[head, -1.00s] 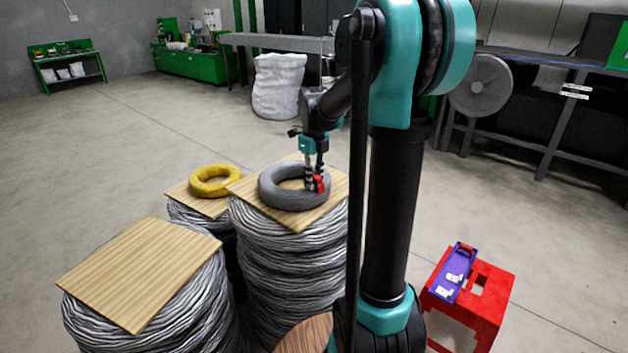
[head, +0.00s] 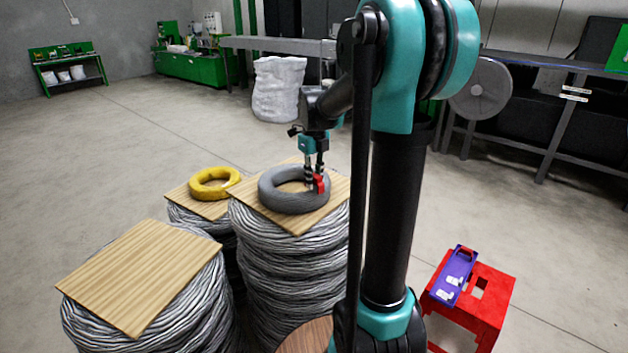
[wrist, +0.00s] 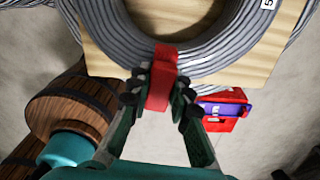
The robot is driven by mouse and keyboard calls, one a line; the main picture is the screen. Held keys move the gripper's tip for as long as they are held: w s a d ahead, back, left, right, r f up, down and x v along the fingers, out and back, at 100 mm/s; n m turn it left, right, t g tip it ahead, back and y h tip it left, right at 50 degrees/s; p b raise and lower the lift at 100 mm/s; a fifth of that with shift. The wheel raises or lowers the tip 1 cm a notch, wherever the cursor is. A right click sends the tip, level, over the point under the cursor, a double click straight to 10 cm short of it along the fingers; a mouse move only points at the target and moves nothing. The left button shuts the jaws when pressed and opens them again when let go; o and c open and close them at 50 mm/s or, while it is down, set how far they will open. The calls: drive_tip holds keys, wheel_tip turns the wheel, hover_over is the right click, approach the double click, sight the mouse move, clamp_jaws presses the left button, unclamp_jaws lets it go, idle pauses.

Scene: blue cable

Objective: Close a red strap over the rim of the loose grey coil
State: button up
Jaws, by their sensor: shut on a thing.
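The loose grey coil (head: 285,203) lies flat on a square wooden board on top of a tall stack of grey cable. My gripper (head: 315,181) is at the coil's right, near rim. It is shut on the red strap (wrist: 161,78), which sits between the two fingertips (wrist: 160,92) in the wrist view.
A yellow coil (head: 214,183) lies on a board behind left. A bare board (head: 140,273) tops the front left stack. A red stool (head: 487,305) with a purple tray (head: 452,278) stands at right. A white sack (head: 278,88) stands behind.

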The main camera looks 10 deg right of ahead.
drive_tip(key=shift+f, duration=0.75)
drive_tip(key=shift+r, duration=0.65)
drive_tip(key=shift+f, duration=0.4)
idle(1.5)
drive_tip(key=o, duration=1)
drive_tip(key=shift+r, duration=3.5)
drive_tip(key=shift+s, duration=0.1)
